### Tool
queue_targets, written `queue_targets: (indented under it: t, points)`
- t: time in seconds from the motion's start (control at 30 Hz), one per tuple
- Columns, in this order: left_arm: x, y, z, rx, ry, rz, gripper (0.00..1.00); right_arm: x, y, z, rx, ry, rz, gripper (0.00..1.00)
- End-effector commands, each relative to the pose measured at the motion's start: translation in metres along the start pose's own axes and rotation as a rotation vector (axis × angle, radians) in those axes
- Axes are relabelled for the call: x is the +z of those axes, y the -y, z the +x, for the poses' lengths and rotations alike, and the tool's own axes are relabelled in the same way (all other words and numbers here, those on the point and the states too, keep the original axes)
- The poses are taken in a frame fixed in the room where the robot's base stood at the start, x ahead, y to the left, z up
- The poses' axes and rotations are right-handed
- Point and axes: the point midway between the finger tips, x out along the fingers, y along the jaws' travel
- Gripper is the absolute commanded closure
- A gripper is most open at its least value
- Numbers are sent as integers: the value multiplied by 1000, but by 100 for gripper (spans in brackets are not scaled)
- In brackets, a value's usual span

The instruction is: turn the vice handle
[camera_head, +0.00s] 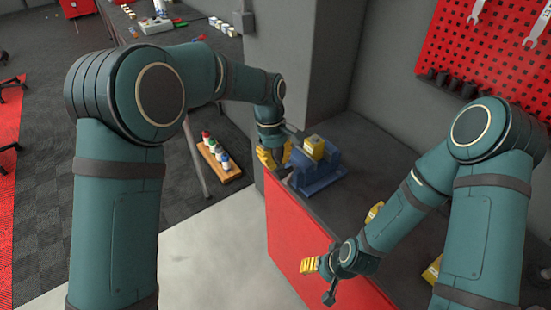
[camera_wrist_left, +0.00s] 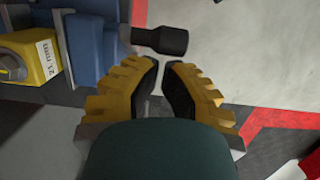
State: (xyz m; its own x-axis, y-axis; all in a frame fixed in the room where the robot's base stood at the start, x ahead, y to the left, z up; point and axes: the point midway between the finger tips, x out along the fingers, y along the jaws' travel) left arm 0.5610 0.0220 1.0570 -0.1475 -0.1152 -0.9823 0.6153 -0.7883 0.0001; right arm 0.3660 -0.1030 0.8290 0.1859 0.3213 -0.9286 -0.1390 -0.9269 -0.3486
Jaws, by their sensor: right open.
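The blue vice (camera_head: 318,182) stands on the dark bench top, with a yellow box (camera_head: 314,147) at its jaws. In the left wrist view the blue vice body (camera_wrist_left: 88,45) is at upper left, beside the labelled yellow box (camera_wrist_left: 30,58). The black end of the vice handle (camera_wrist_left: 160,40) sticks out just ahead of my left fingertips. My left gripper (camera_wrist_left: 161,65) has yellow fingers with dark pads, a narrow gap and nothing between them. In the head view my left gripper (camera_head: 275,156) is beside the vice. My right gripper (camera_head: 315,282) is open and empty, in front of the red cabinet.
The red cabinet front (camera_head: 300,235) lies below the bench. More yellow boxes are partly hidden behind my right arm. A red pegboard (camera_head: 490,50) with wrenches hangs at upper right. A wooden rack (camera_head: 218,162) of bottles stands on the floor at left.

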Motion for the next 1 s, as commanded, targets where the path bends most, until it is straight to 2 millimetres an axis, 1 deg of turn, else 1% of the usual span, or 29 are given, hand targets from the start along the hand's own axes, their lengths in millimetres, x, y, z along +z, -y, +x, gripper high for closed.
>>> queue_targets:
  t: [0.77, 1.0]
  points:
    - [15, 0, 5, -1, -136, 2, 100, 4, -3, 9, -1, 9, -2, 43]
    - [24, -1, 9, 0, -221, 5, 100, 8, -6, 16, -2, 15, -4, 43]
